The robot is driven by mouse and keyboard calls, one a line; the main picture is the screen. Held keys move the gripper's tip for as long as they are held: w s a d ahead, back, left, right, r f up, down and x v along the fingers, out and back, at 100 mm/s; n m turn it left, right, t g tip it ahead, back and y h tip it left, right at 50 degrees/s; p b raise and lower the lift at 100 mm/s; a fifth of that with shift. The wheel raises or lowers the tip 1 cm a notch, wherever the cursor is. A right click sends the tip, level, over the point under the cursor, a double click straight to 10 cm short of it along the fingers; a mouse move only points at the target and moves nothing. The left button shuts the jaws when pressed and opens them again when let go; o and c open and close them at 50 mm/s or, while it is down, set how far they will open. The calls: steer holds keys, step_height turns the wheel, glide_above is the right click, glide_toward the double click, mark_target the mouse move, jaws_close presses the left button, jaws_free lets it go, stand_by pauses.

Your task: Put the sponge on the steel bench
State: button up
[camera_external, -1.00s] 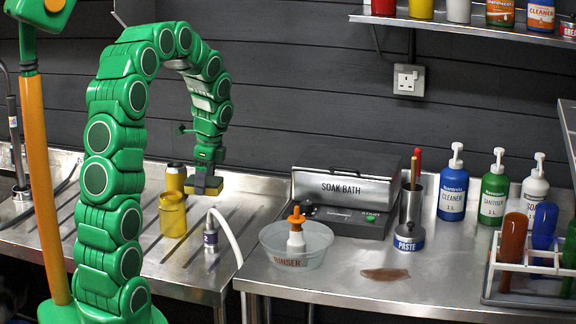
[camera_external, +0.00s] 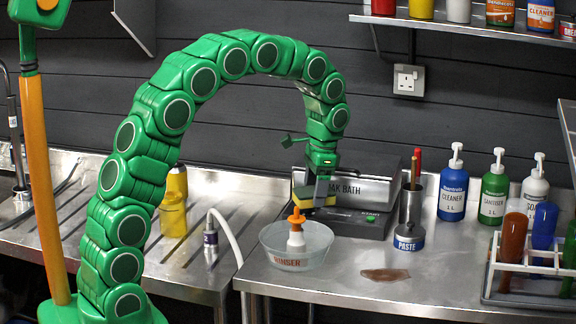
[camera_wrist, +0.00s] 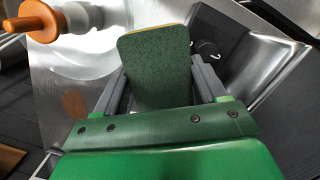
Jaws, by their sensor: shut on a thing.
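My gripper (camera_external: 318,190) hangs in front of the soak bath, above the back left of the steel bench (camera_external: 335,282). It is shut on the sponge (camera_external: 300,197), which has a yellow layer and a dark green scouring side. In the wrist view the sponge (camera_wrist: 158,65) sits between the two grey fingers, its green face toward the camera. The sponge is held in the air, close behind and above the orange-topped bottle in the bowl. The bench shows bare steel in front and to the right.
The rinser bowl (camera_external: 290,262) holds an orange-topped bottle (camera_external: 297,232). The soak bath (camera_external: 350,180) is behind my gripper. A paste pot (camera_external: 409,238), pump bottles (camera_external: 453,190) and a tube rack (camera_external: 520,268) stand rightward. A brown patch (camera_external: 385,275) marks the bench.

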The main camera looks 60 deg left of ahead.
steer(key=w+d+f, duration=0.1)
steer(key=w+d, duration=0.2)
steer(key=d, duration=0.4)
steer(key=w+d+f+n, duration=0.1)
steer(key=w+d, duration=0.2)
steer(key=d, duration=0.4)
steer(key=w+d+f+n, duration=0.1)
steer(key=w+d, duration=0.2)
steer(key=d, duration=0.4)
steer(key=shift+w+f, duration=0.25)
steer(key=shift+f, duration=0.05)
